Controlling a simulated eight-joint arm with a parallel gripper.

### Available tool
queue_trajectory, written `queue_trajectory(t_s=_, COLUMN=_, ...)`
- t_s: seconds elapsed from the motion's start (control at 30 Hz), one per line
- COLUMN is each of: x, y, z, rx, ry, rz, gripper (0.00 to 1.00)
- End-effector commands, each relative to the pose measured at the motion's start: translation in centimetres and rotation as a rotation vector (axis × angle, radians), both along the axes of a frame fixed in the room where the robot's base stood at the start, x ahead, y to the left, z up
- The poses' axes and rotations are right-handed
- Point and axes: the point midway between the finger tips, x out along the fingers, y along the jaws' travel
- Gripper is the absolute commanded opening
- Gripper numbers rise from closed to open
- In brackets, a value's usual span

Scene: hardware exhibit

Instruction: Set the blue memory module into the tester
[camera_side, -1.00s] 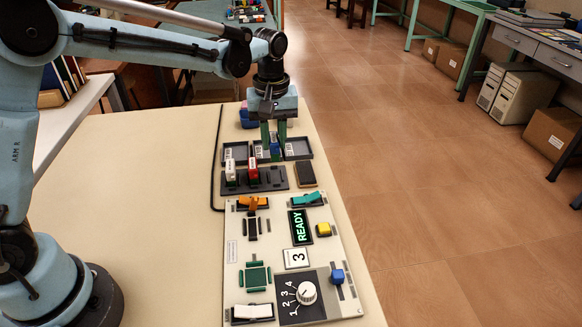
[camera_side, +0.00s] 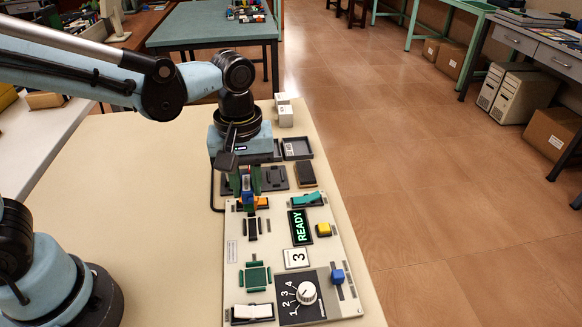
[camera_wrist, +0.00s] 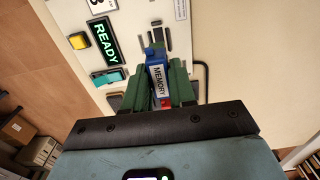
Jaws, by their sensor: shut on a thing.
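My gripper (camera_side: 250,182) is shut on the blue memory module (camera_wrist: 157,78), which carries a white MEMORY label in the wrist view. The green fingers hug it on both sides. In the side view the module (camera_side: 246,182) hangs over the far left end of the tester, near the orange lever (camera_side: 262,202). The tester (camera_side: 236,247) is a pale panel with a lit READY display (camera_side: 300,226). A dark narrow slot (camera_side: 252,229) lies just nearer than the lever. The module appears above the panel, apart from the slot; its exact height is hard to tell.
A dark rack (camera_side: 276,178) and trays (camera_side: 297,148) stand behind. My gripper partly hides them.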

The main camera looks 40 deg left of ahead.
Motion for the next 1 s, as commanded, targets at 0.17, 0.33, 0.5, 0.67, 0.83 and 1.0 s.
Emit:
queue_trajectory(t_s=0.17, x=0.0, y=0.0, z=-1.3, rx=0.000, ry=0.000, rz=0.000, gripper=0.03)
queue_trajectory(t_s=0.33, x=0.0, y=0.0, z=-3.1, rx=0.000, ry=0.000, rz=0.000, gripper=0.03)
queue_trajectory(t_s=0.5, x=0.1, y=0.0, z=-4.7, rx=0.000, ry=0.000, rz=0.000, gripper=0.03)
queue_trajectory(t_s=0.67, x=0.1, y=0.0, z=-5.6, rx=0.000, ry=0.000, rz=0.000, gripper=0.03)
queue_trajectory(t_s=0.83, x=0.0, y=0.0, z=-5.9, rx=0.000, ry=0.000, rz=0.000, gripper=0.03)
queue_trajectory(t_s=1.0, x=0.0, y=0.0, z=-6.0, rx=0.000, ry=0.000, rz=0.000, gripper=0.03)
